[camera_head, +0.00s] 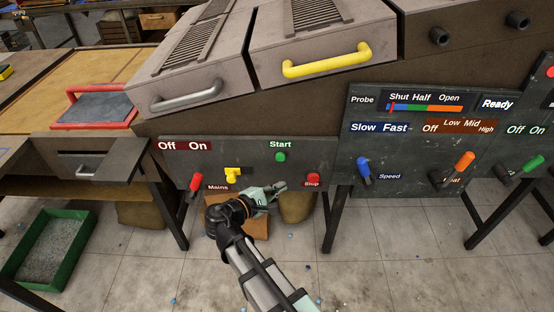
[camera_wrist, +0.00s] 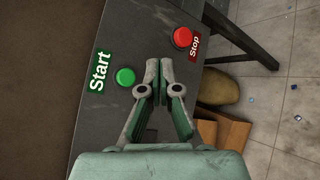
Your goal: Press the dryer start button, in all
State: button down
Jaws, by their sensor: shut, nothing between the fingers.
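The green start button (camera_head: 280,157) sits under the "Start" label on the dark front panel (camera_head: 255,178) of the dryer. In the wrist view the green button (camera_wrist: 125,77) is just left of my gripper's fingertips, with the "Start" label (camera_wrist: 99,72) beside it. My gripper (camera_wrist: 158,70) is shut and empty, its fingertips together. In the head view my gripper (camera_head: 280,187) is in front of the panel, below the start button and left of the red stop button (camera_head: 313,178). The stop button (camera_wrist: 182,37) is above and right of the fingertips in the wrist view. I see no contact with either button.
A red mains lever (camera_head: 195,184) and a yellow knob (camera_head: 232,174) are on the same panel, to the left. A second panel to the right carries blue (camera_head: 364,168), orange (camera_head: 464,162) and green (camera_head: 533,164) levers. A table leg (camera_head: 335,217) stands below the panel's right end.

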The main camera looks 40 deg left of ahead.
aim_at(280, 157)
jog(key=shift+w+a, duration=0.1)
jog(key=w+a, duration=0.5)
jog(key=w, duration=0.2)
dwell(0.5)
jog(key=shift+a, duration=0.1)
dwell(1.3)
jog(key=shift+w+a, duration=0.2)
jog(key=shift+w, duration=0.1)
